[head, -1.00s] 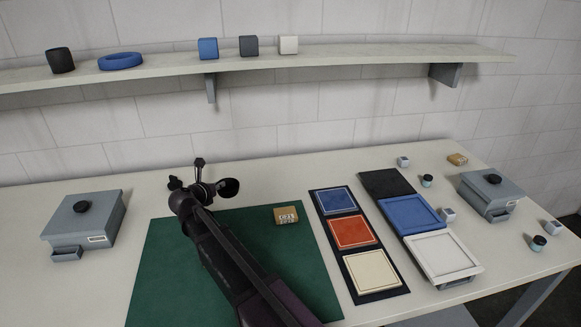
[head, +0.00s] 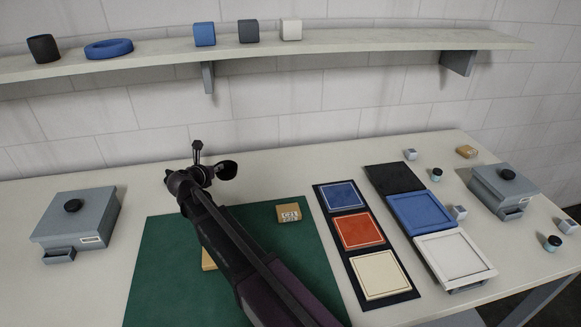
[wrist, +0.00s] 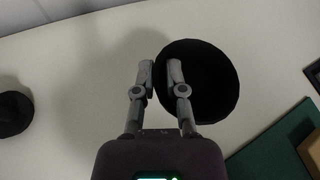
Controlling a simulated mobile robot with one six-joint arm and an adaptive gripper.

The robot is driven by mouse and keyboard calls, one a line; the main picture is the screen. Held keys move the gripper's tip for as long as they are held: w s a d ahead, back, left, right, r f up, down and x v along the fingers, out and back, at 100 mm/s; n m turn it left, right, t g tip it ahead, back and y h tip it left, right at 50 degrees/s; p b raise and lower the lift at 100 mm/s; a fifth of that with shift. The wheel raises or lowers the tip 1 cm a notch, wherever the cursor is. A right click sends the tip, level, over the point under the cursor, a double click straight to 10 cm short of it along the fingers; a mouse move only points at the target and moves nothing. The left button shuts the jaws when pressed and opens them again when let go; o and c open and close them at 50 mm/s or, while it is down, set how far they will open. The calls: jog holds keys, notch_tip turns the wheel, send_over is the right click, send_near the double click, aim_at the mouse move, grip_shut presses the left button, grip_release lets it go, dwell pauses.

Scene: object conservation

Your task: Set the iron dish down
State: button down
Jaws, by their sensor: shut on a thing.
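The iron dish (wrist: 212,85) is a round black dish. In the wrist view my gripper (wrist: 160,72) is shut on its left rim, one finger outside and one inside. A soft shadow lies left of the dish on the pale tabletop, so it seems to be held above the surface; the exact gap cannot be told. In the head view the dish (head: 228,170) shows small and dark at the end of my arm, beyond the back edge of the green mat (head: 160,270). My gripper (head: 205,172) is partly hidden there by my arm.
A grey box with a black knob (head: 73,206) stands left. A tan labelled block (head: 289,213) lies on the mat; another (head: 208,260) is half hidden by my arm. Coloured tiles (head: 360,231) and trays (head: 420,213) lie right.

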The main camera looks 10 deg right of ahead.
jog(key=shift+d, duration=0.1)
jog(key=s+d+m+g+h, duration=0.1)
jog(key=s+d, duration=0.1)
jog(key=d, duration=0.6)
jog(key=s+d+m+g+h, duration=0.1)
jog(key=s+d+m, duration=0.1)
jog(key=d, duration=0.6)
jog(key=s+d+m+g+h+p, duration=0.1)
jog(key=s+d, duration=0.3)
jog(key=d, duration=0.4)
jog(key=shift+d+r+m+g+h, duration=0.15)
jog(key=shift+d+m+g+h, duration=0.15)
jog(key=shift+h, duration=0.1)
jog(key=shift+a, duration=0.1)
jog(key=b, duration=0.2)
send_over(281, 164)
jog(key=shift+f, duration=0.8)
jog(key=shift+f+b, duration=1.6)
jog(key=shift+f, duration=0.15)
jog(key=shift+f, duration=0.2)
